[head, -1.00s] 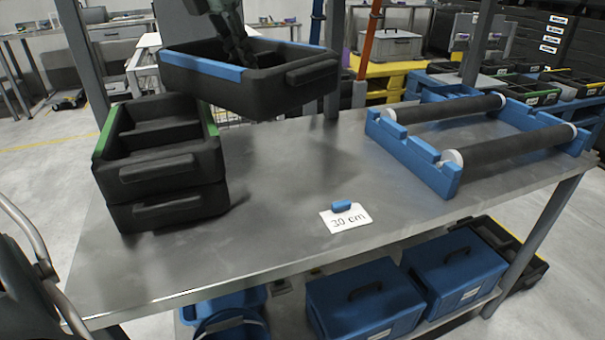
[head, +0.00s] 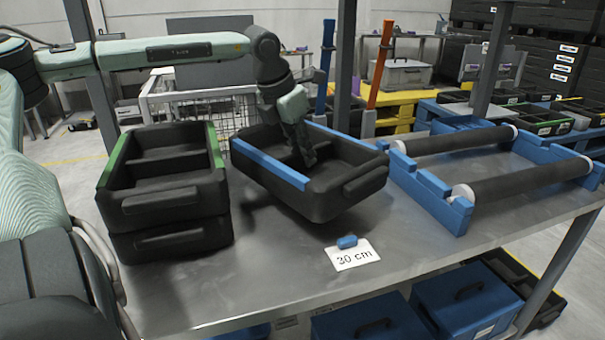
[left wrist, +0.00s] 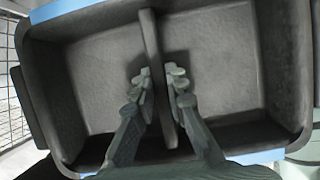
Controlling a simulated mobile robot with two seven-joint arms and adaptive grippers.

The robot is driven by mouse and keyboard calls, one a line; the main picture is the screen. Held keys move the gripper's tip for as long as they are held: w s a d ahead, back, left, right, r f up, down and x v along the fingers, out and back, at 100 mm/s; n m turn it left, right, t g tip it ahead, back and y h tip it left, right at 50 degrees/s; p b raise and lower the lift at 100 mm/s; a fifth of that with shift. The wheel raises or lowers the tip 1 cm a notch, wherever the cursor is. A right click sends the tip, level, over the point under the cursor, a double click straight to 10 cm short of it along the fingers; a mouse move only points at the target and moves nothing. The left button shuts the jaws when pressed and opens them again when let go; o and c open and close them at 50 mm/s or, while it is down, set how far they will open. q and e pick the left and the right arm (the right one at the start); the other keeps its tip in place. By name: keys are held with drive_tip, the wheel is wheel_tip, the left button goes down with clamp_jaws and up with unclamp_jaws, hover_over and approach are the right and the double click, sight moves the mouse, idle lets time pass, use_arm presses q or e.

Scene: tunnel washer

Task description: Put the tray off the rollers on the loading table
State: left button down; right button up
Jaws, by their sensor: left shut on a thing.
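A black tray with blue edge strips (head: 345,193) hangs tilted from my left gripper (head: 306,160), just above the middle of the metal loading table (head: 275,290). In the left wrist view the fingers of my left gripper (left wrist: 162,85) are closed on both sides of the divider of the tray (left wrist: 215,50). The blue roller stand (head: 440,200) with two dark rollers (head: 525,178) is at the right of the table and carries no tray. Whether the tray's lower edge touches the table is hard to tell. My right gripper is not in view.
Two stacked black trays with green strips (head: 170,205) stand left of the held tray, close to it. A "30 cm" card (head: 352,257) with a blue block (head: 347,241) lies in front. A grey post (head: 345,65) rises behind.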

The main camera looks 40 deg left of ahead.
sight(301, 169)
use_arm(q)
wheel_tip(301, 169, down, 5)
drive_tip(key=shift+f, duration=0.15)
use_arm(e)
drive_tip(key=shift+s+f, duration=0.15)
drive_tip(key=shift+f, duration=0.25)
